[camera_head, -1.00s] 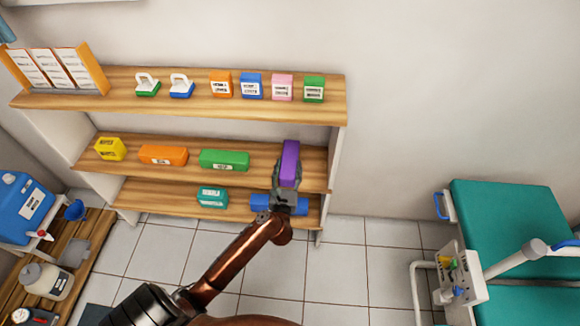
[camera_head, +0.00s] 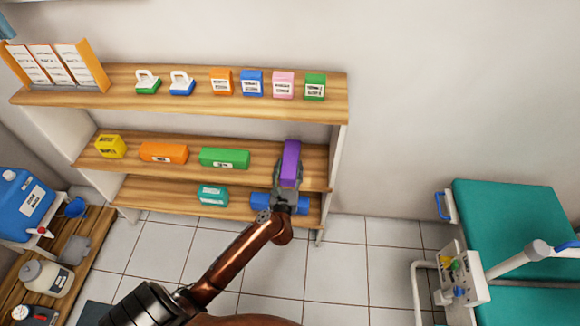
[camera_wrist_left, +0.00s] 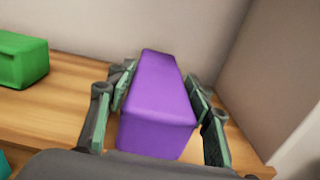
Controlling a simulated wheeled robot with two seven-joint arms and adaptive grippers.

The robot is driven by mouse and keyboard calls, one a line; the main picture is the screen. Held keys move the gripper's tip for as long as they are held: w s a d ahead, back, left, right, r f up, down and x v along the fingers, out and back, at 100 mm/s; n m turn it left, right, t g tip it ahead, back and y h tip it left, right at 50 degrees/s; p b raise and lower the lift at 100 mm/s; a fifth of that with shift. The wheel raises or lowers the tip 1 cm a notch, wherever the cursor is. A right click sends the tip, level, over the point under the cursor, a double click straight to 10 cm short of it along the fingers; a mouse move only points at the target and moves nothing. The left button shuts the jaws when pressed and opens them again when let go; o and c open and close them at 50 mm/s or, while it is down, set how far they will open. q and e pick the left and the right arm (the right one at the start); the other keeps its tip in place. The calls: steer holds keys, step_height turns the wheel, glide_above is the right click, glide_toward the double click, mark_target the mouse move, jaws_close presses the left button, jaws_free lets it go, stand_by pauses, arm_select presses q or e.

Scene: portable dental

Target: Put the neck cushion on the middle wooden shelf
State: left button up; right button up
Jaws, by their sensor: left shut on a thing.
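The neck cushion appears to be the long purple block (camera_head: 290,160), at the right end of the middle wooden shelf (camera_head: 258,175). My left gripper (camera_head: 288,180) reaches in from the front and is shut on it. In the left wrist view, the purple cushion (camera_wrist_left: 158,105) lies lengthwise between the two fingers of the left gripper (camera_wrist_left: 160,88), with shelf wood below. I cannot tell whether its underside touches the shelf. My right gripper is not in view.
A green box (camera_head: 224,158), an orange box (camera_head: 163,152) and a yellow box (camera_head: 110,146) stand left on the middle shelf. The right side panel (camera_head: 339,160) is close to the cushion. A blue block (camera_head: 262,201) and a teal box (camera_head: 213,194) are on the lower shelf.

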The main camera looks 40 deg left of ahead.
arm_select(q)
steer(key=shift+f, duration=0.15)
steer(key=o, duration=1.3)
steer(key=v, duration=1.2)
